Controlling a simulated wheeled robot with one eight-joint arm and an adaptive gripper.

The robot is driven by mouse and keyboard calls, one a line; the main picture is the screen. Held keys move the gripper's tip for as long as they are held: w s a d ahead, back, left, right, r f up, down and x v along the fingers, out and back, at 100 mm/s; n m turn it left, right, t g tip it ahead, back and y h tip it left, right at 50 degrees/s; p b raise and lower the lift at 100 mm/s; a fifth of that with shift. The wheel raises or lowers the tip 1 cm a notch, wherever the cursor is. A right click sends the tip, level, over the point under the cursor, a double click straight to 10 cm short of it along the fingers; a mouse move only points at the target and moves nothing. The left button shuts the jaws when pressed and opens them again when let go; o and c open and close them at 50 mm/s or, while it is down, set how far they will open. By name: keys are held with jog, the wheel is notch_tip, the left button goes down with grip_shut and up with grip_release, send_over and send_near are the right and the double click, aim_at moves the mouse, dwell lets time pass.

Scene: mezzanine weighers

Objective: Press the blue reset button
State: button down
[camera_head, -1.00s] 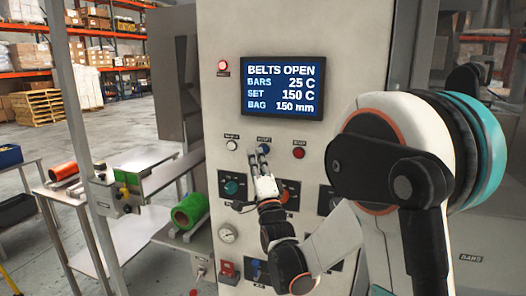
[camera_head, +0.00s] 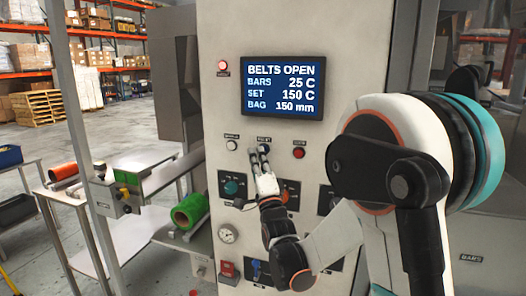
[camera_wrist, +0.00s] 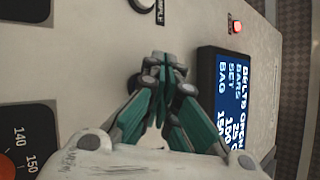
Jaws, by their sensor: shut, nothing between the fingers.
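The blue reset button (camera_head: 265,148) is on the pale machine panel below the screen, in the middle of a row of three buttons. My gripper (camera_head: 259,152) is shut and empty, with its fingertips at this button and covering most of it. In the wrist view the gripper's green-and-grey fingers (camera_wrist: 162,75) point at the panel, and a dark round button (camera_wrist: 188,90) shows partly behind them. I cannot tell whether the fingertips touch the button or whether it is pushed in.
A white button (camera_head: 232,145) is left of it and a red one (camera_head: 299,153) right. The screen (camera_head: 284,88) above reads BELTS OPEN. Dials, including a teal knob (camera_head: 231,187), sit below. A green roll (camera_head: 190,211) is on a shelf at the left.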

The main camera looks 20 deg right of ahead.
jog(key=shift+w+d, duration=0.25)
jog(key=shift+w, duration=0.1)
dwell(0.4)
jog(key=shift+s+a, duration=0.5)
jog(key=shift+s, duration=0.2)
dwell(0.3)
jog(key=s+a, duration=0.1)
jog(key=s, duration=0.1)
jog(key=s+a, duration=0.2)
jog(key=shift+b, duration=0.4)
dwell(0.5)
